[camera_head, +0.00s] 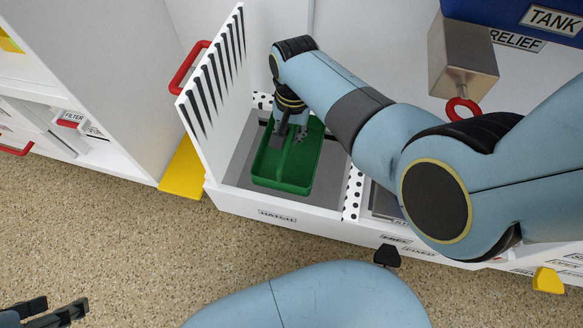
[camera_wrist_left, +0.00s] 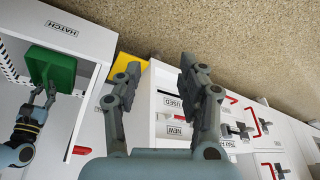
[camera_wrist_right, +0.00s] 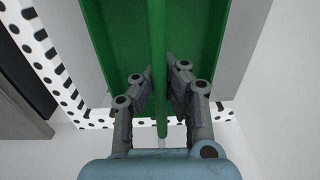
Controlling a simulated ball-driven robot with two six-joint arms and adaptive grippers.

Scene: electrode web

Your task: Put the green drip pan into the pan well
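The green drip pan (camera_head: 268,166) is inside the open white compartment labelled HATCH, over its grey floor (camera_head: 240,160). Whether it rests on that floor or hangs just above it I cannot tell. The pan has a raised rib along its middle. My right gripper (camera_wrist_right: 159,72) has its fingers on both sides of this rib and looks shut on it. In the head view the right gripper (camera_head: 290,138) reaches down at the pan's far end. My left gripper (camera_head: 66,306) is open and empty, low at the left; the left wrist view shows its spread fingers (camera_wrist_left: 162,66).
A striped white panel (camera_head: 215,85) with a red handle stands upright at the compartment's left. A dotted strip (camera_head: 353,193) edges its right. A yellow piece (camera_head: 184,170) juts out at the left. A metal block (camera_head: 460,58) with a red ring hangs at upper right. The speckled floor is clear.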

